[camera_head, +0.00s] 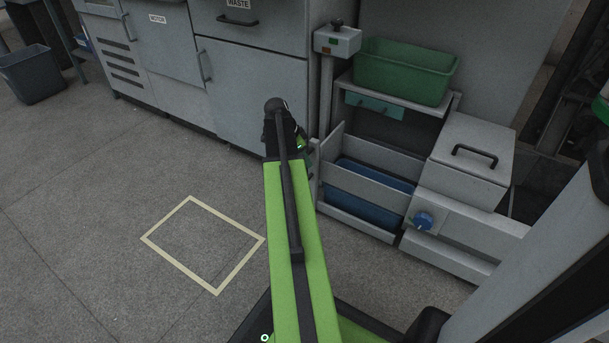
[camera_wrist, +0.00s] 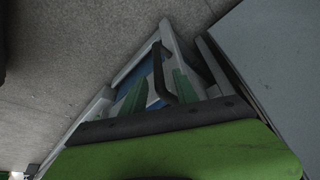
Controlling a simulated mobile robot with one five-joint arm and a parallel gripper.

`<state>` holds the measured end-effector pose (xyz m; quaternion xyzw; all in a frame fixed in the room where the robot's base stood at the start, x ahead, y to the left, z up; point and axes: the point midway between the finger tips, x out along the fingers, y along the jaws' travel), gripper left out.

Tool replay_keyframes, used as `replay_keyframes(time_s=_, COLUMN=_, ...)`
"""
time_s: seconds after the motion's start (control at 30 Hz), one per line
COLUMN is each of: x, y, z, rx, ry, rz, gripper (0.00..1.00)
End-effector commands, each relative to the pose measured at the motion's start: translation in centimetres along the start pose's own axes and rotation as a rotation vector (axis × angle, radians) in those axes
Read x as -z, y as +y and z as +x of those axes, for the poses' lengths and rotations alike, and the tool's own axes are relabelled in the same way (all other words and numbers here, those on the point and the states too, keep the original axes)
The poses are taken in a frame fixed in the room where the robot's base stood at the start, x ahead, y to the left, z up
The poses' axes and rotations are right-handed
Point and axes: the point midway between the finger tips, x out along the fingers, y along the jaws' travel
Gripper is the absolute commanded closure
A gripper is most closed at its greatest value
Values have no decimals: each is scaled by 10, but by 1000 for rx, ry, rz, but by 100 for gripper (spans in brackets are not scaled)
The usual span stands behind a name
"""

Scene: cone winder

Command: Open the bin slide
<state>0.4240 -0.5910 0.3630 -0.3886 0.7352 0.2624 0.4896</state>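The bin slide is a grey frame (camera_head: 371,186) low in the cabinet under the shelf in the head view, with a blue bin (camera_head: 382,210) in it. In the wrist view the blue bin (camera_wrist: 134,75) shows inside the grey frame (camera_wrist: 133,50), and a black bar handle (camera_wrist: 158,70) crosses in front of it. My gripper (camera_wrist: 157,92) has two green fingers apart, one on each side of the handle's near end. I cannot tell whether they touch it. In the head view my gripper (camera_head: 301,145) is beside the slide's left end, its fingers mostly hidden by my arm.
A green bin (camera_head: 405,70) sits on the shelf above. A grey box with a black handle (camera_head: 474,155) and a blue knob (camera_head: 423,220) stand at right. Grey cabinets (camera_head: 253,92) line the back. Floor with a taped rectangle (camera_head: 204,245) is clear at left.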

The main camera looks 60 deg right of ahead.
Motion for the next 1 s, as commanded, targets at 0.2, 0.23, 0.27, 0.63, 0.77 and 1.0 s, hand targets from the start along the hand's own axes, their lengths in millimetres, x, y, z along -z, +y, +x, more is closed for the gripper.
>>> replay_keyframes(time_s=0.2, x=0, y=0, z=23, rx=0, ry=0, rz=1, gripper=64)
replay_keyframes(time_s=0.23, x=0, y=0, z=22, rx=0, ry=0, rz=1, gripper=64)
replay_keyframes(time_s=0.27, x=0, y=0, z=22, rx=0, ry=0, rz=1, gripper=64)
replay_keyframes(time_s=0.63, x=1, y=0, z=21, rx=-1, ry=0, rz=1, gripper=95)
replay_keyframes(time_s=0.77, x=1, y=1, z=21, rx=-2, ry=0, rz=2, gripper=100)
replay_keyframes(time_s=1.0, x=2, y=2, z=21, rx=-4, ry=0, rz=3, gripper=100)
